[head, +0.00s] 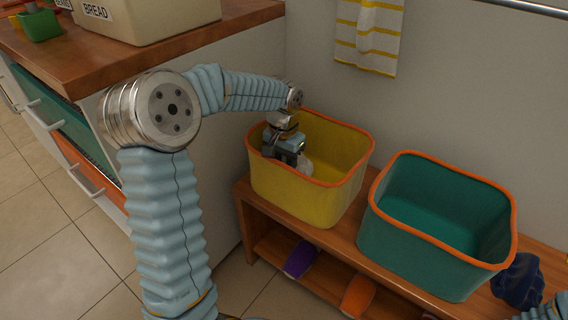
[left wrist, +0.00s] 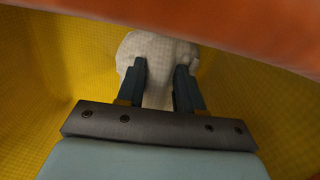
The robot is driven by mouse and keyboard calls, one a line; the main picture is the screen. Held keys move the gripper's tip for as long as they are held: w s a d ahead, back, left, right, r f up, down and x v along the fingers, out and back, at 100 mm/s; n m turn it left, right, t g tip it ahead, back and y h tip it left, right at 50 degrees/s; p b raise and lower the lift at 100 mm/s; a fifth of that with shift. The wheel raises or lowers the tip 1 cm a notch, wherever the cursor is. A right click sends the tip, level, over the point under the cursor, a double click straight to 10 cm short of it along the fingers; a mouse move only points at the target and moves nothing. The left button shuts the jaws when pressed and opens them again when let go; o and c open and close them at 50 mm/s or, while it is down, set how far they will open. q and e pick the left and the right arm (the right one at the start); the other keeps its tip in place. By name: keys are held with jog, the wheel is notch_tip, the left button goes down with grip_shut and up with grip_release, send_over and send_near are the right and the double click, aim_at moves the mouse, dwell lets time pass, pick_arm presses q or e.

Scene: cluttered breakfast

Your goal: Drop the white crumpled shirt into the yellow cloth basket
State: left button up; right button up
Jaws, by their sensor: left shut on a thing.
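The yellow cloth basket (head: 300,195) with an orange rim stands on the left part of a wooden bench. My left gripper (head: 299,160) reaches down inside it, below the rim. The gripper is shut on the white crumpled shirt (head: 306,165), which is mostly hidden by the gripper in the head view. In the left wrist view the shirt (left wrist: 158,88) shows between the two dark fingers (left wrist: 160,88), with yellow basket wall (left wrist: 60,60) around it. I cannot tell whether the shirt touches the basket floor. My right gripper is not in view.
A teal basket (head: 400,235) with an orange rim stands to the right on the bench (head: 250,205). A dark blue crumpled cloth (head: 519,280) lies right of it. Purple (head: 299,259) and orange (head: 357,296) shoes are on the lower shelf. A counter (head: 40,45) with a bread box (head: 150,20) is at left.

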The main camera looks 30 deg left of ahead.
pick_arm(q)
jog(key=shift+f, duration=0.4)
jog(key=o, duration=1.2)
jog(key=shift+r, duration=0.1)
jog(key=shift+r, duration=0.3)
notch_tip(320, 180, up, 13)
jog(key=shift+r+p, duration=0.1)
jog(key=shift+p, duration=1.15)
